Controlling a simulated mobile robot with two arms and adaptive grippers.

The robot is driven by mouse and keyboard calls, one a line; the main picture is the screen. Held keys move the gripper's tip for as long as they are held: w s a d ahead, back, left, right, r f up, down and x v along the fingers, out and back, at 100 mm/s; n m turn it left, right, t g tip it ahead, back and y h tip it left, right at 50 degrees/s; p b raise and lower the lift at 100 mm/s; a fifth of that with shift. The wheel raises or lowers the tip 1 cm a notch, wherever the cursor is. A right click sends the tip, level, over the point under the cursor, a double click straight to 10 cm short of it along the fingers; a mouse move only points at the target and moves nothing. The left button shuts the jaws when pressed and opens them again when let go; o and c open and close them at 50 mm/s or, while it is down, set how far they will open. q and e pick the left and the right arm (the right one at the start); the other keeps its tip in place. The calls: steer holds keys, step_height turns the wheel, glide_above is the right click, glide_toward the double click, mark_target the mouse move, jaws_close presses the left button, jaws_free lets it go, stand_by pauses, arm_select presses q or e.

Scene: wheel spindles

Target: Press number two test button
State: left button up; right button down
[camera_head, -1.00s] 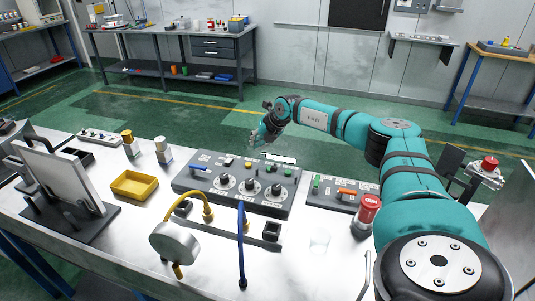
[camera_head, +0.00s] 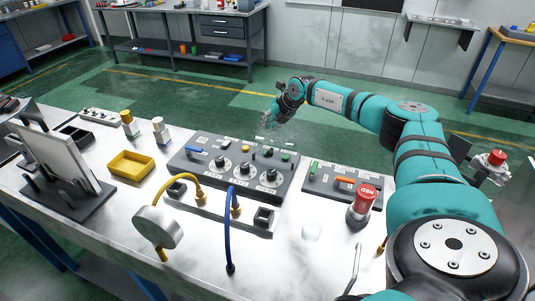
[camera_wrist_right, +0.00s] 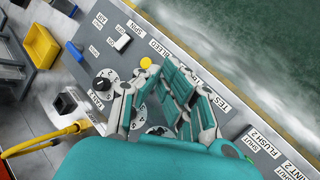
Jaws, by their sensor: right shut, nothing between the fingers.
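The grey control panel (camera_head: 204,170) lies on the metal bench with three round dials in a row. Small controls sit along its far side: a blue lever (camera_head: 196,150), a yellow button (camera_head: 245,148) and a green button (camera_head: 285,157). My right gripper (camera_head: 269,122) is shut and empty, above the panel's far edge. In the right wrist view its teal fingers (camera_wrist_right: 172,98) cover the middle of the panel. The word TEST shows just right of the fingers; the yellow button (camera_wrist_right: 146,64) shows behind them. I cannot make out a number two test button. My left gripper is not in view.
A second panel (camera_head: 316,183) with green and orange controls stands to the right, beside a red-topped cylinder (camera_head: 362,204). A yellow tray (camera_head: 131,166) sits left.

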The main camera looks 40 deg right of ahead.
step_height(320, 180, down, 7)
steer(key=b, duration=0.6)
steer(key=shift+r, duration=0.1)
steer(key=shift+f+b, duration=0.3)
steer(key=shift+f, duration=0.3)
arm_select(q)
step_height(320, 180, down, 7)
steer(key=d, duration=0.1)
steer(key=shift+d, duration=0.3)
arm_select(e)
steer(key=shift+f, duration=0.1)
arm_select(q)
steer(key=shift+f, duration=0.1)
arm_select(e)
steer(key=shift+f, duration=0.35)
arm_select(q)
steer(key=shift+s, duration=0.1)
